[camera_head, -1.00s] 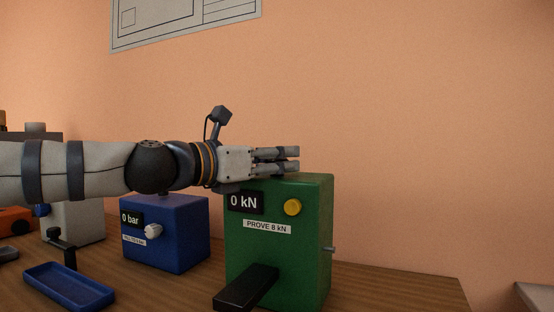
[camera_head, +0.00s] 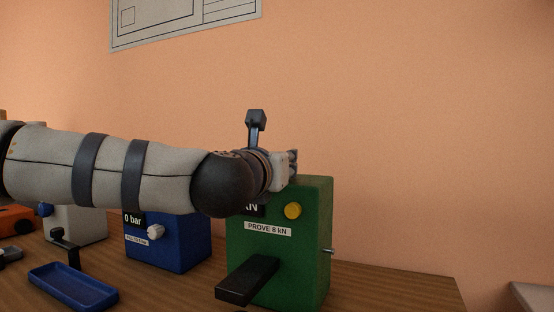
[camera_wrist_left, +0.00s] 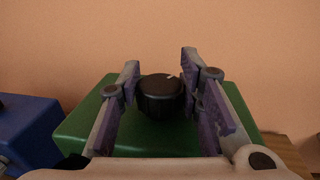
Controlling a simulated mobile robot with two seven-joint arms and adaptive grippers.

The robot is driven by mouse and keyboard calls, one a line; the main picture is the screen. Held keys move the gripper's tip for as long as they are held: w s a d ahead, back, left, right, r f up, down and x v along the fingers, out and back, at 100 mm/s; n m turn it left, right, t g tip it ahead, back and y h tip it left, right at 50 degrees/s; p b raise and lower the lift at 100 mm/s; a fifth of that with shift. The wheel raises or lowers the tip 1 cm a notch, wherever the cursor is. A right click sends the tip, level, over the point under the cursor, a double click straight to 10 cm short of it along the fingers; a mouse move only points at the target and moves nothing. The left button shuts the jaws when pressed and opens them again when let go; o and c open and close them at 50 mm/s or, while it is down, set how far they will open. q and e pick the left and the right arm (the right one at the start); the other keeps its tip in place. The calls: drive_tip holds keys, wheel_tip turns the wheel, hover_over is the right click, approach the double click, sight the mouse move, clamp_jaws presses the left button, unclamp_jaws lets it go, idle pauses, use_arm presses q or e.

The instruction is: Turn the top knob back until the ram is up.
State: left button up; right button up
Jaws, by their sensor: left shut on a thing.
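The green press box (camera_head: 280,262) stands on the bench, with a yellow button (camera_head: 292,210), a "PROVE 8 kN" label (camera_head: 268,229) and a black ledge (camera_head: 247,281) on its front. Its display (camera_head: 252,208) is half covered by my left arm; only "kN" reads. The black top knob (camera_wrist_left: 161,98) shows in the left wrist view, with a light mark near its rim. My left gripper (camera_wrist_left: 160,68) is shut on it, one finger on each side; in the head view the gripper (camera_head: 293,165) is mostly behind my wrist. I cannot make out the ram. My right gripper is not in view.
A blue box (camera_head: 180,246) reading "0 bar" stands left of the press, partly behind my arm. A blue tray (camera_head: 72,288) lies in front. A small metal pin (camera_head: 329,251) sticks out of the press's right side. The bench to the right is clear.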

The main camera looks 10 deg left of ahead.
use_arm(q)
drive_tip(key=n+y, duration=0.2)
drive_tip(key=y, duration=0.1)
drive_tip(key=n+g+y, duration=0.1)
drive_tip(key=n+y, duration=0.1)
drive_tip(key=y, duration=0.1)
drive_tip(key=shift+d, duration=0.15)
drive_tip(key=shift+n+g+y+p, duration=0.35)
drive_tip(key=shift+n+g+y, duration=0.65)
drive_tip(key=shift+n+y, duration=0.85)
drive_tip(key=shift+y, duration=0.65)
drive_tip(key=o, duration=1.2)
drive_tip(key=v, duration=1.2)
drive_tip(key=shift+r, duration=0.15)
